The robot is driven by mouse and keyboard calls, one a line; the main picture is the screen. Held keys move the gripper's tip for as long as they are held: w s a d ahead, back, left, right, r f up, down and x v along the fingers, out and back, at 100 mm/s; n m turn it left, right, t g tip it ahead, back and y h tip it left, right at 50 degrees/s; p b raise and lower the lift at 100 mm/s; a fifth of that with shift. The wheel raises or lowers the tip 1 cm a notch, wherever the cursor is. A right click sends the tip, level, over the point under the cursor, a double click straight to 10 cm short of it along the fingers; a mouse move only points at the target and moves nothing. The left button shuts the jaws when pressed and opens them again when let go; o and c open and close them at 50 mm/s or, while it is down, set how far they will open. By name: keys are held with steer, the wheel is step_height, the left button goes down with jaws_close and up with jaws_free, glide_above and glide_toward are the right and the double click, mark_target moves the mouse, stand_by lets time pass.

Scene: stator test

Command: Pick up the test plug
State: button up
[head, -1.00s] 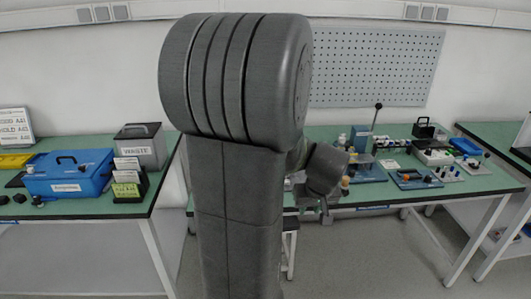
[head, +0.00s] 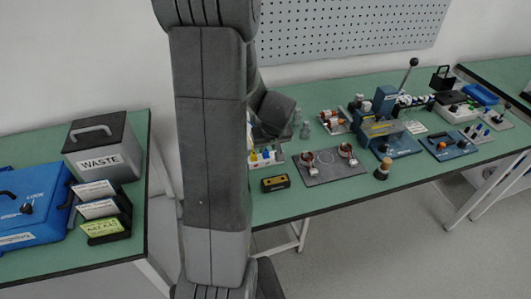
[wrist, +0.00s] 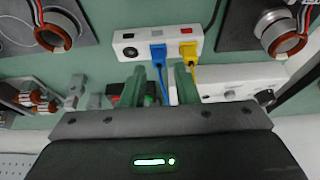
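A white socket block (wrist: 130,36) is near the top middle of the wrist view, with a blue plug (wrist: 158,54) and a yellow plug (wrist: 189,50) in it. Each has a cable of its own colour. I cannot tell which one is the test plug. My gripper (wrist: 160,74) is open, its two green fingers pointing at the block. The blue plug and cable show between the fingers, apart from them as far as I can see. In the head view my arm hides my gripper and part of the block area; small blue and yellow pieces (head: 268,155) show beside it.
In the head view, a grey plate (head: 328,178) with two copper-wound stators lies right of my arm. A yellow-black box (head: 275,183) and a dark peg with a wooden top (head: 383,169) are near the front edge. A blue press (head: 384,103) stands behind. The left table holds a waste bin (head: 98,147).

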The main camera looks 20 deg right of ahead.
mark_target(266, 151)
steer(key=shift+w+p+x, duration=0.15)
steer(key=shift+p+x, duration=0.1)
steer(key=shift+x, duration=0.9)
steer(key=shift+w+p+x, duration=0.15)
steer(key=shift+p+x, duration=0.05)
steer(key=shift+x, duration=1)
steer(key=shift+d+r, duration=0.15)
steer(key=shift+s, duration=0.1)
jaws_close()
